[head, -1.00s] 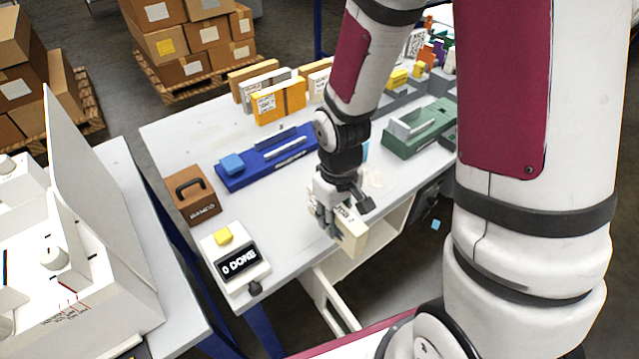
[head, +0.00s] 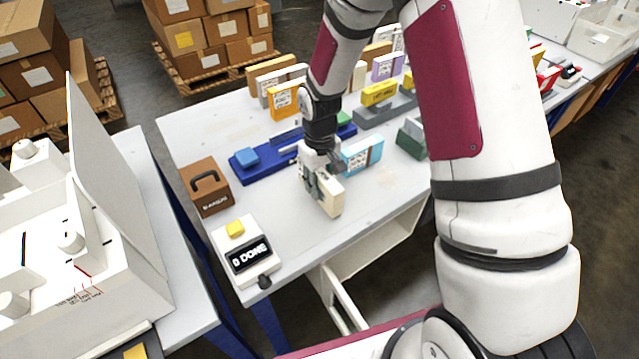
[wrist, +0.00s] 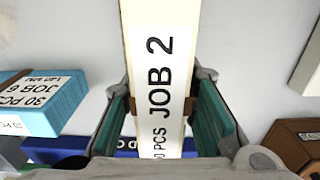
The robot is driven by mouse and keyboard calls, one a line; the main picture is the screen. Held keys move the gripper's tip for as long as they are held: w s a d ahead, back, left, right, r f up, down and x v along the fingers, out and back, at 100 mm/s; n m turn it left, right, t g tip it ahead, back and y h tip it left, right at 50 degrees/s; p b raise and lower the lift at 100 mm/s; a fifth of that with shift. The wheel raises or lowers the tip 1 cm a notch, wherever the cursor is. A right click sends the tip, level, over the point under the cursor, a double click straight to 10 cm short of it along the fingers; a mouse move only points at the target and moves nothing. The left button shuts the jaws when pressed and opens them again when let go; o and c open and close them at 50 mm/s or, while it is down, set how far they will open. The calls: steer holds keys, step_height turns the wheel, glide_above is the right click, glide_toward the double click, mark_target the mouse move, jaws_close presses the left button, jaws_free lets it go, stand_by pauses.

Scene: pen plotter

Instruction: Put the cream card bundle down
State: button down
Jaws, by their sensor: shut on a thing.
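The cream card bundle (head: 328,199) is in my gripper (head: 320,184), over the white table (head: 375,205) near its front edge. In the wrist view the bundle (wrist: 158,40) stands between the two green finger pads of my gripper (wrist: 165,115); its label reads "JOB 2". My gripper is shut on it. In the head view the bundle is low by the tabletop, but I cannot tell whether it touches. Its lower end is partly hidden by the fingers in the wrist view.
A blue bundle (head: 362,154) marked "JOB 6" (wrist: 45,100) stands close by. A blue fixture (head: 262,163) lies behind, with a brown case (head: 205,187) and a counter box (head: 245,254) to the left. Bare tabletop lies between the counter box and the bundle.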

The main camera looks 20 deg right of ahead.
steer(key=shift+f, duration=0.3)
steer(key=shift+f, duration=0.15)
steer(key=c, duration=1.3)
jaws_free()
step_height(320, 180, up, 13)
steer(key=shift+f, duration=0.2)
